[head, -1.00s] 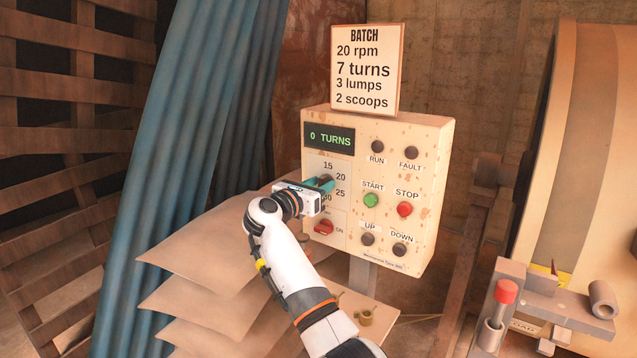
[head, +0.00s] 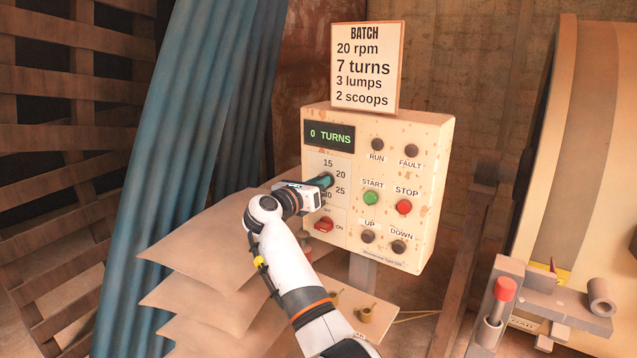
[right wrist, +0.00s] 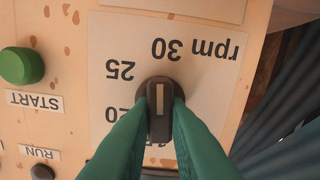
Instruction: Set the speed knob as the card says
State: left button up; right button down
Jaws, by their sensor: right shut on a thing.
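The speed knob (right wrist: 159,108) is dark with a pale stripe along it. In the right wrist view it lies between the green fingers of my right gripper (right wrist: 160,112), which are shut on it. That view is upside down, with 30, 25, 20 and part of 15 around the knob. In the head view my right gripper (head: 326,181) covers the knob on the control box (head: 437,190). The card (head: 366,68) above the box reads 20 rpm, 7 turns, 3 lumps, 2 scoops. My left gripper is out of view.
The display (head: 329,136) reads 0 TURNS. The green START button (head: 371,198) and red STOP button (head: 404,207) are right of the knob. A red switch (head: 324,225) sits below it. Stacked sacks (head: 215,245) lie left of the box, under my right arm.

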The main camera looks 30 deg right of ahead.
jog(key=shift+w+a+f+n+p, duration=0.1)
jog(key=shift+f+n+p, duration=0.05)
jog(key=shift+n+p, duration=4.65)
jog(key=shift+w+f+n+p, duration=0.15)
jog(key=shift+n+p, duration=3.05)
jog(key=shift+n, duration=3.1)
jog(key=shift+s, duration=0.15)
jog(key=c, duration=1.4)
grip_release()
jog(key=shift+a, duration=0.1)
